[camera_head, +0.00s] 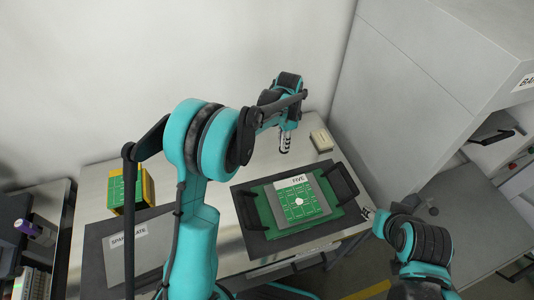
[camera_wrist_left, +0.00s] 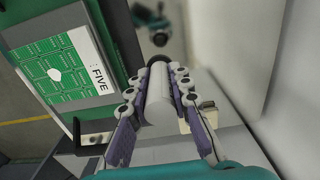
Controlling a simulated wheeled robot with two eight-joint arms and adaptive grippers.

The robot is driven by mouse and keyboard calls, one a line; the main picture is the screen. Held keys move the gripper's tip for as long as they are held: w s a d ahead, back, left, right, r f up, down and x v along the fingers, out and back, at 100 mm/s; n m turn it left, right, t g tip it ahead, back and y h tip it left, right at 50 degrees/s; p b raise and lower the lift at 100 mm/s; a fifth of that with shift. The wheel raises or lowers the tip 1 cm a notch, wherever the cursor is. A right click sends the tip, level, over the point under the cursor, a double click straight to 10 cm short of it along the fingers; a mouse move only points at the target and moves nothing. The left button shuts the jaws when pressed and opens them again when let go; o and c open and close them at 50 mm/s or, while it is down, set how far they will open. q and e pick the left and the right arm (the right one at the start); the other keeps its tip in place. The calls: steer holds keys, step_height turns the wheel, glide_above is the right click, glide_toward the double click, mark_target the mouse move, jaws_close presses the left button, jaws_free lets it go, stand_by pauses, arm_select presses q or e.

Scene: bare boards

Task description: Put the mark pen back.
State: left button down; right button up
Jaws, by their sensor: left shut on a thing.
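The mark pen (camera_wrist_left: 158,98) is a pale grey-white cylinder with a dark rounded end. In the left wrist view it lies between the two fingers of my left gripper (camera_wrist_left: 157,105), which is shut on it. In the head view my left gripper (camera_head: 285,143) points down above the back of the table, left of a small beige block (camera_head: 321,140); I cannot make out the pen there. The block shows partly behind a finger in the left wrist view (camera_wrist_left: 206,108). My right gripper (camera_head: 369,212) is at the table's right edge; its opening is unclear.
A dark tray (camera_head: 255,242) with black handles holds a green board and a "FIVE" sheet (camera_head: 297,200). A yellow-green box (camera_head: 147,188) and a "SPARE PLATE" mat (camera_head: 105,262) are on the left. A white wall (camera_head: 200,50) stands behind, a grey cabinet (camera_head: 410,100) right.

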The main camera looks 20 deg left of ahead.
arm_select(q)
steer(key=shift+w+a+f+b, duration=0.15)
steer(key=shift+a+f+b, duration=0.3)
steer(key=shift+a+f, duration=0.65)
steer(key=shift+w+a+f+b, duration=0.1)
steer(key=shift+a+f+b, duration=0.6)
steer(key=shift+f, duration=0.75)
steer(key=shift+w+a+f+b, duration=0.15)
steer(key=shift+a+f+b, duration=0.1)
steer(key=shift+a+f, duration=0.95)
steer(key=shift+d, duration=0.1)
steer(key=shift+f, duration=0.25)
steer(key=c, duration=1.4)
jaws_free()
steer(key=shift+r, duration=0.1)
steer(key=shift+r, duration=0.1)
